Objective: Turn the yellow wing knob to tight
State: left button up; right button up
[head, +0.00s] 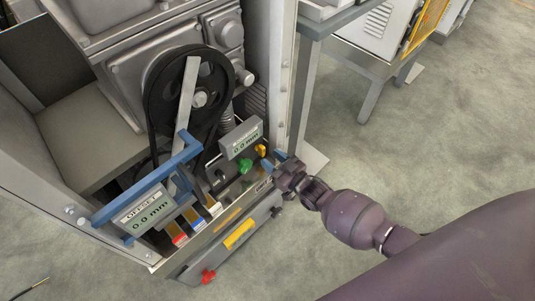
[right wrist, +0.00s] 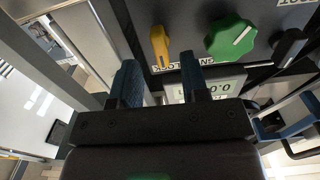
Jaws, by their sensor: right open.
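The yellow wing knob (head: 261,150) sits at the right end of the machine's control panel, beside a green knob (head: 244,166). In the right wrist view the yellow wing knob (right wrist: 160,48) points nearly up and down in the picture, on a dark panel. My right gripper (head: 274,160) is at the panel's right end, close to the yellow knob. In the right wrist view its two blue fingers (right wrist: 160,80) are apart with nothing between them, and the knob lies just beyond the gap. A finger partly covers the label below the knob. My left gripper is not in view.
The green knob (right wrist: 230,37) and a black knob (right wrist: 290,47) stand right of the yellow one in the wrist view. A grey display (head: 241,139) reading 0.0 mm, a blue bracket (head: 150,187) and a belt pulley (head: 190,95) are nearby.

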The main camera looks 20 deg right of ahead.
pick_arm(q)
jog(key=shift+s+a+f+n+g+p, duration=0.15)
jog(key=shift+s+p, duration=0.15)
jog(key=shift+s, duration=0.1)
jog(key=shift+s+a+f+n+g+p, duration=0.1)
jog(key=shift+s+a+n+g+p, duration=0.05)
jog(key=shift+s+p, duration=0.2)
pick_arm(e)
jog(key=v, duration=0.7)
jog(key=shift+s, duration=0.3)
jog(key=shift+d+r, duration=0.1)
jog(key=shift+r, duration=0.05)
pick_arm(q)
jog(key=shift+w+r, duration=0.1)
